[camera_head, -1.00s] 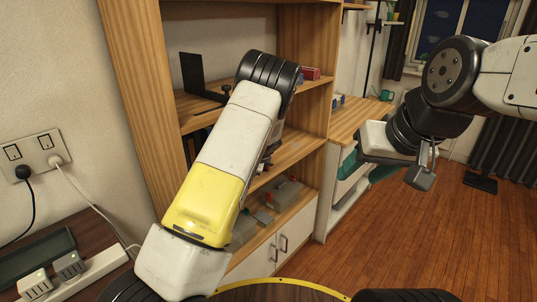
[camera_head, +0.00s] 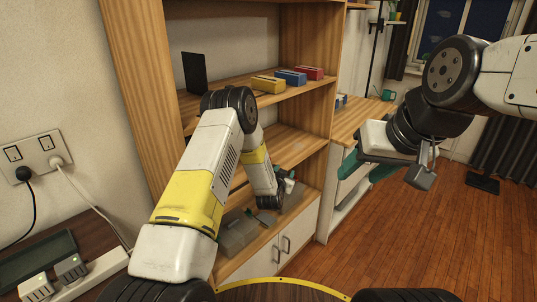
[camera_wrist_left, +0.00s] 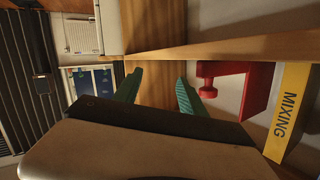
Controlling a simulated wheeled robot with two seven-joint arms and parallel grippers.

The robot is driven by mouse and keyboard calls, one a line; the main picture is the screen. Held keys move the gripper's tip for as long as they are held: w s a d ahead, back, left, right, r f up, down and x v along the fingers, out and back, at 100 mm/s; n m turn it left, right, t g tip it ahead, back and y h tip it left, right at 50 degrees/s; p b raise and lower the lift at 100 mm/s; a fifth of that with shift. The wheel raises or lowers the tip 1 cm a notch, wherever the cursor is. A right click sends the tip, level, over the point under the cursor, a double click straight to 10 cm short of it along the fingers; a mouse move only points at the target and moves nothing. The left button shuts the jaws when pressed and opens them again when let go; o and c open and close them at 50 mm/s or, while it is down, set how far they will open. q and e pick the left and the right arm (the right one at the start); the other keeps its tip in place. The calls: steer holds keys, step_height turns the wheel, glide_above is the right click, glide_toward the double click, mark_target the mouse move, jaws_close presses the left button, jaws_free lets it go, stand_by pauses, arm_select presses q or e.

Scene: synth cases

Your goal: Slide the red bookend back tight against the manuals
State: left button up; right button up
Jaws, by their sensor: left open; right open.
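In the left wrist view the red bookend (camera_wrist_left: 258,92) is an upright plate with a knob on its left side. A yellow manual (camera_wrist_left: 288,115) lettered MIXING stands to its right, with a narrow strip of pale background between them. My left gripper (camera_wrist_left: 157,92) is open, its green fingers apart and empty, left of the knob and not touching it. In the head view my left forearm reaches down by the lower shelf, and I cannot make out the bookend there. My right gripper (camera_head: 367,169) is open and empty, in front of the desk.
The wooden bookcase (camera_head: 135,100) has a yellow box (camera_head: 268,85), a blue box (camera_head: 291,77) and a red box (camera_head: 310,72) on its upper shelf. A black panel (camera_head: 194,72) stands at left there. Grey things (camera_head: 235,232) lie on the bottom shelf.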

arm_select(q)
steer(key=a+r+n+t+y, duration=0.1)
steer(key=a+n, duration=0.1)
steer(key=s+a+n+y, duration=0.1)
steer(key=a+n+y, duration=0.1)
steer(key=a+r+n+t+y, duration=0.1)
steer(key=a+n+y, duration=0.1)
steer(key=shift+s+a+r+t, duration=0.25)
steer(key=shift+s+r+t, duration=0.05)
steer(key=w, duration=0.7)
steer(key=shift+w+a, duration=0.2)
steer(key=shift+a, duration=0.2)
jaws_close()
stand_by(0.5)
